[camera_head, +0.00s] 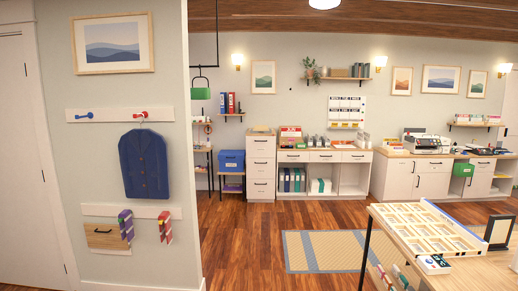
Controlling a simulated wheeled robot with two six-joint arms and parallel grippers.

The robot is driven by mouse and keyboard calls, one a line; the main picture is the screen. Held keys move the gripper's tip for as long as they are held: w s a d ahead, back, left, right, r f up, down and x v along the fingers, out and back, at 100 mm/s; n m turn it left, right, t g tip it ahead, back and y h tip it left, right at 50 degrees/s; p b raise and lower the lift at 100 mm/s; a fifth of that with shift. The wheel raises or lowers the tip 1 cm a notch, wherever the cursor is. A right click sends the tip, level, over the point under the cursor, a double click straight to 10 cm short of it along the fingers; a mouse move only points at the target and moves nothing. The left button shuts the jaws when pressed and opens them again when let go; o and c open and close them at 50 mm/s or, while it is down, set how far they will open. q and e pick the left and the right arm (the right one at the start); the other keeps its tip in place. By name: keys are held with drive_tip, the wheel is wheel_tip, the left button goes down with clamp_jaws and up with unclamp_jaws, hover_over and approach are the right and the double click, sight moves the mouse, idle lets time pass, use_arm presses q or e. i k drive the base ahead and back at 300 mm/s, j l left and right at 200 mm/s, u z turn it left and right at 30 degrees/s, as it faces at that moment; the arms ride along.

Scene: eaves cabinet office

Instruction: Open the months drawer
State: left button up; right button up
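No drawer in view carries a label I can read, so I cannot tell which one is the months drawer. A narrow white drawer cabinet (261,165) with several dark-handled drawers stands against the far wall, and its drawers look shut. To its right, a white counter (324,156) has a row of shut drawers above open shelves holding binders. Another white counter (404,177) at the far right has cupboard or drawer fronts with dark handles. Neither of my grippers is in view.
A wood table with a compartmented tray (433,228) and a small dark frame (498,232) stands at the near right. A beige rug (325,251) lies on the wood floor. A wall with a blue jacket (144,164) is at left. Floor between is clear.

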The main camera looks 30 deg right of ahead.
sight(257, 147)
drive_tip(key=i+l+z, duration=0.6)
drive_tip(key=i, duration=0.25)
drive_tip(key=i+l+z, duration=0.15)
drive_tip(key=i+z, duration=0.45)
drive_tip(key=i, duration=3)
drive_tip(key=i+l, duration=0.1)
drive_tip(key=i, duration=2.65)
drive_tip(key=i+u, duration=0.25)
drive_tip(key=i, duration=0.25)
drive_tip(key=i+l+u, duration=0.25)
drive_tip(key=i, duration=0.2)
drive_tip(key=i+l+u, duration=0.25)
drive_tip(key=i, duration=0.25)
